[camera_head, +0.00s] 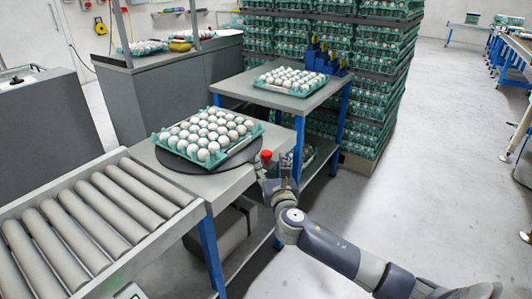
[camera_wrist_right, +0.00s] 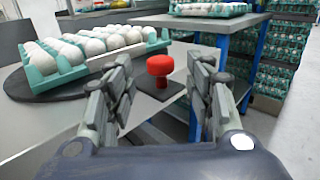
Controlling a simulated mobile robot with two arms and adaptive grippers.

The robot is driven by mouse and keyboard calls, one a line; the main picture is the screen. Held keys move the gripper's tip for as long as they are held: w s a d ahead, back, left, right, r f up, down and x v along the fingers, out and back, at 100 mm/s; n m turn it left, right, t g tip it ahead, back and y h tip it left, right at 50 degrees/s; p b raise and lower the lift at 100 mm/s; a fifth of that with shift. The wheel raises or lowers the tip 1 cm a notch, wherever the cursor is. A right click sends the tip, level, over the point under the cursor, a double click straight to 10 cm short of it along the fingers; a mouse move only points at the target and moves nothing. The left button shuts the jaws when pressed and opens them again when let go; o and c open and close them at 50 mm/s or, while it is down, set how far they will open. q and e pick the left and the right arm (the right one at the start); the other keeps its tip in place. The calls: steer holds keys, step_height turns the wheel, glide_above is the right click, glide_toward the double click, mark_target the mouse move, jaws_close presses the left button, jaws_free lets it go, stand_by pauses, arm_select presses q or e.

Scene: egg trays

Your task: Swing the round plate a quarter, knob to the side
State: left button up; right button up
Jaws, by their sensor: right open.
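The dark round plate (camera_head: 191,167) lies on the grey table and carries a teal tray (camera_head: 222,160) full of white eggs. The plate (camera_wrist_right: 17,84) and the tray (camera_wrist_right: 75,72) also show at the left in the right wrist view. A red knob (camera_head: 266,155) stands at the plate's right front edge. In the right wrist view the knob (camera_wrist_right: 160,66) stands on a dark tab between my right gripper's fingers, a little ahead of them. My right gripper (camera_head: 277,170) is open, with no contact seen. My left gripper is not in view.
A roller conveyor (camera_head: 85,225) adjoins the table (camera_head: 232,185) on the left. A second table (camera_head: 268,101) with another egg tray stands behind, beside tall stacks of teal trays (camera_head: 378,95). The floor (camera_head: 440,170) to the right is clear.

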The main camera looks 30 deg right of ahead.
mark_target(268, 157)
arm_select(q)
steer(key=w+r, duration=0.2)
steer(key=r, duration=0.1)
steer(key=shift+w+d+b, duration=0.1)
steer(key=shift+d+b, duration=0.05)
steer(key=shift+b, duration=0.25)
arm_select(e)
steer(key=x, duration=0.7)
steer(key=shift+f, duration=0.15)
jaws_close()
